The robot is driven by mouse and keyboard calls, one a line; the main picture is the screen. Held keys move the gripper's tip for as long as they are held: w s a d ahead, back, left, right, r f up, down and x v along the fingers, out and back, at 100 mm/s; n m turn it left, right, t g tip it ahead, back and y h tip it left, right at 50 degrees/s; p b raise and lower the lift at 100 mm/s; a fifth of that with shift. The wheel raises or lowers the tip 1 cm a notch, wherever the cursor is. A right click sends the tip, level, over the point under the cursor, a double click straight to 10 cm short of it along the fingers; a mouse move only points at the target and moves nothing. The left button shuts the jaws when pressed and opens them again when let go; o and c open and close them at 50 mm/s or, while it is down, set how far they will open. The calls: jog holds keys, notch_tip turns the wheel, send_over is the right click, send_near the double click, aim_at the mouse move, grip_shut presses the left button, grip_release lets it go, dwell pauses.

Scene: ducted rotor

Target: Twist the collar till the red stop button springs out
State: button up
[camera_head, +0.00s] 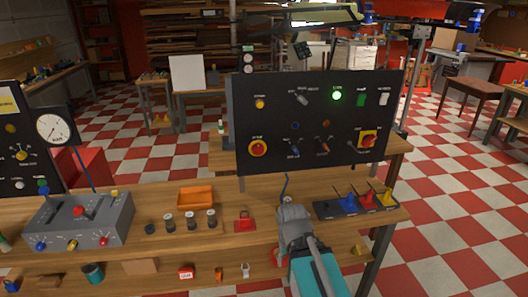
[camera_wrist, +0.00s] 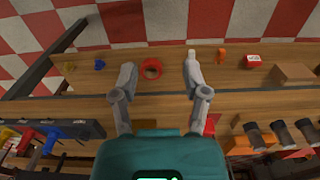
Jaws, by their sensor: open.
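The red stop button (camera_head: 258,148) sits in a round yellow surround at the lower left of the black panel. I cannot tell which part of it is the collar, or whether the button is in or out. My gripper (camera_head: 291,212) is over the bench in front of the panel, below and to the right of the button and well apart from it. In the wrist view my gripper (camera_wrist: 160,66) has its fingers spread with nothing held between them. The wrist camera looks down at the bench and floor, and the button is not in that view.
The black panel (camera_head: 310,115) also carries a lit green lamp (camera_head: 337,95) and a red rotary handle on a yellow plate (camera_head: 367,139). An orange tray (camera_head: 195,197) and several dark cylinders stand left on the bench. A lever block (camera_head: 340,207) stands right. A red ring (camera_wrist: 151,68) lies below.

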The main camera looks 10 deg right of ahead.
jog(key=o, duration=0.4)
jog(key=shift+w+a+f, duration=0.1)
jog(key=shift+w, duration=0.25)
jog(key=shift+o, duration=0.2)
jog(key=w+a+t, duration=0.1)
jog(key=w+a, duration=0.1)
jog(key=w+a+n+t, duration=0.1)
jog(key=w+a, duration=0.1)
jog(key=shift+w+f+y+b, duration=0.15)
jog(key=shift+w+y+b, duration=0.05)
jog(key=shift+y+b, duration=0.2)
jog(key=n+t+b, duration=0.2)
jog(key=t+b, duration=0.2)
jog(key=t, duration=1.2)
send_near(259, 152)
jog(key=s, duration=0.1)
jog(key=s+a, duration=0.1)
jog(key=s, duration=0.1)
jog(key=shift+f, duration=0.2)
jog(key=shift+d, duration=0.15)
jog(key=shift+w, duration=0.1)
jog(key=shift+m, duration=0.3)
jog(key=w, duration=1.3)
jog(key=shift+w+d+r, duration=0.1)
jog(key=shift+w+r, duration=0.2)
jog(key=shift+w, duration=0.05)
